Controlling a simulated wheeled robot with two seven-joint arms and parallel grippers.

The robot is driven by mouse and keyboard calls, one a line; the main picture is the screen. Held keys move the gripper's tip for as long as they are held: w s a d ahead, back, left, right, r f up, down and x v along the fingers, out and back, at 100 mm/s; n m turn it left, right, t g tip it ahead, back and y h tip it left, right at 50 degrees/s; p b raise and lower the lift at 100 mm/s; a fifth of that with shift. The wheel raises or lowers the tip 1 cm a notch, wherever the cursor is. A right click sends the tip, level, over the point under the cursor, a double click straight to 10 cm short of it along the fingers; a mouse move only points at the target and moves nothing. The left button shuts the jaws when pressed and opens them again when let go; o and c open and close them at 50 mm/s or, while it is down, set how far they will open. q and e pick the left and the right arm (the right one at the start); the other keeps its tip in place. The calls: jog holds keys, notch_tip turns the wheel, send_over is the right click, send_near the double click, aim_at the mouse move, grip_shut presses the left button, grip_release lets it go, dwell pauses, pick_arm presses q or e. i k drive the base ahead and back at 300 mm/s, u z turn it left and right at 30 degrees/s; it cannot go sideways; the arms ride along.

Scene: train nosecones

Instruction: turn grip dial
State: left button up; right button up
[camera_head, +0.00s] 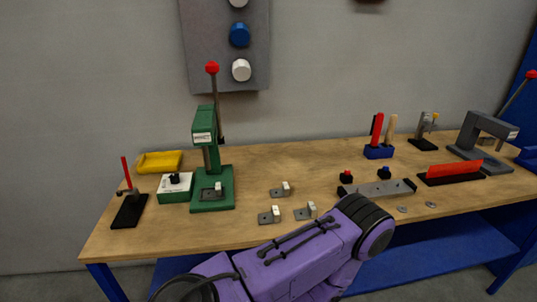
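A grey panel (226,50) on the wall bears a blue round knob (239,35) between two white ones; the upper white knob (238,3) is cut by the top edge, and the lower white knob (241,70) shows whole. A small green box with a white top (175,187) stands on the bench and carries a black knob (174,179). I cannot tell which of these is the grip dial; no label on them is readable. A purple link of my arm covers the bench's front middle. Neither gripper shows.
The wooden bench (255,158) holds a green press (212,190), a yellow tray (159,162), a black stand with a red rod (129,210), several small brackets (269,216), a grey bar fixture (376,189), a blue tool holder (379,152) and a grey press (480,140) at right.

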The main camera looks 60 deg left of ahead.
aim_at(173, 179)
jog(key=z, duration=0.8)
jog(key=k, duration=1.95)
jog(key=u, duration=1.4)
